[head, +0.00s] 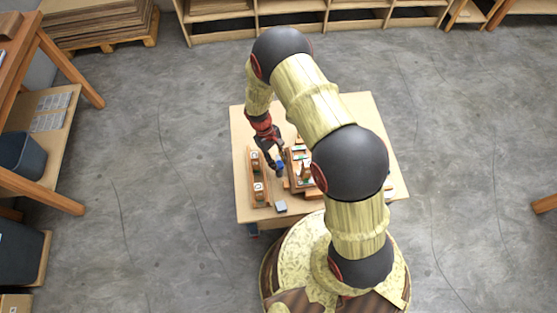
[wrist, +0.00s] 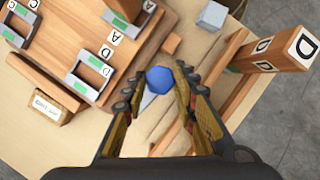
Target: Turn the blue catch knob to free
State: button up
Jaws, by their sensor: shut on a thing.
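The blue catch knob (wrist: 160,80) shows in the wrist view as a faceted blue piece between my fingertips. In the head view the knob (head: 280,165) is a small blue spot at the tip of my arm. My gripper (wrist: 161,84) has one finger on each side of it and is shut on it. The knob's underside and its mount are hidden, so I cannot tell which way the catch points.
A wooden board (wrist: 62,33) with grey-and-green clips and letter tiles lies beside the knob. A wooden rail (wrist: 255,62) with D-marked blocks is on the other side. A grey block (wrist: 212,16) and a labelled block (wrist: 45,106) sit on the table (head: 243,201).

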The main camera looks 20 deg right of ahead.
jog(key=shift+n+h, duration=0.3)
jog(key=shift+n, duration=0.5)
jog(key=o, duration=1.1)
jog(key=shift+o, duration=0.2)
jog(key=v, duration=1.2)
jog(key=shift+s, duration=0.3)
jog(key=shift+a, duration=0.1)
